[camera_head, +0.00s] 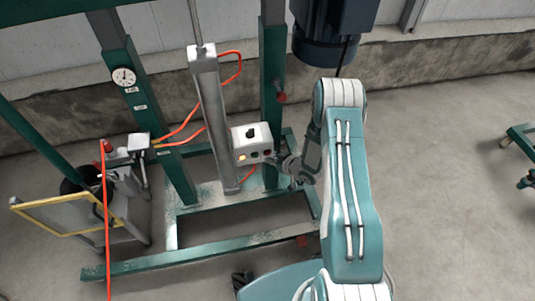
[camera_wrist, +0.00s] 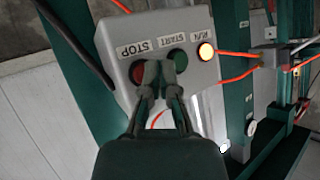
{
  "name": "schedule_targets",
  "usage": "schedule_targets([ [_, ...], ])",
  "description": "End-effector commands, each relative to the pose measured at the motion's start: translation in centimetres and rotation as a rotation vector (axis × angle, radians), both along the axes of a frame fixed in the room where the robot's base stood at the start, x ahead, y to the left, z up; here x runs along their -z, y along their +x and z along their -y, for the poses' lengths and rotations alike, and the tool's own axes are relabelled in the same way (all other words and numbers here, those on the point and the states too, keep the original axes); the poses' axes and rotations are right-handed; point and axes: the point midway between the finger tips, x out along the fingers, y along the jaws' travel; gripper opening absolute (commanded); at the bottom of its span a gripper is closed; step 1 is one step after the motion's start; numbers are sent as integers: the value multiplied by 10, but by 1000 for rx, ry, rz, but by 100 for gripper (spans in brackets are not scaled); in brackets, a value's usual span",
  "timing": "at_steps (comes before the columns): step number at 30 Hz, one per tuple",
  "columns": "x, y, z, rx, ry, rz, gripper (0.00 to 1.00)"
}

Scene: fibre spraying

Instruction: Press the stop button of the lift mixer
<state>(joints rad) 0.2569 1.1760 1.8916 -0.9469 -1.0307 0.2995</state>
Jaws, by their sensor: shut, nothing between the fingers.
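The grey-white control box (camera_head: 245,137) of the lift mixer sits on the green frame, and it fills the upper middle of the wrist view (camera_wrist: 120,40). The red stop button (camera_wrist: 138,72) shows at the left under the STOP label, partly hidden by a fingertip. The green start button (camera_wrist: 180,57) is beside it. The run lamp (camera_wrist: 206,51) glows yellow at the right. My gripper (camera_wrist: 160,72) is shut and empty, its fingertips in front of the stop button's side of the box. Whether they touch the button cannot be told. In the head view my gripper (camera_head: 280,163) is just right of the box.
The green frame (camera_head: 180,165) with a grey cylinder (camera_head: 213,115) stands around the box. Orange hoses (camera_head: 183,132) run beside it. A dark motor (camera_head: 325,30) hangs above my arm. A yellow-edged panel (camera_head: 55,205) stands at left. The floor at right is largely clear.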

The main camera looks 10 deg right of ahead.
Motion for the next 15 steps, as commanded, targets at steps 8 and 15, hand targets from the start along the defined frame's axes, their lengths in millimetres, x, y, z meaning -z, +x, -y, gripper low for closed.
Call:
schedule_targets([
  [8, 0, 0, 0, 0, 0, 0, 0],
  [15, -1, 6, 0, 0, 0, 0, 0],
])
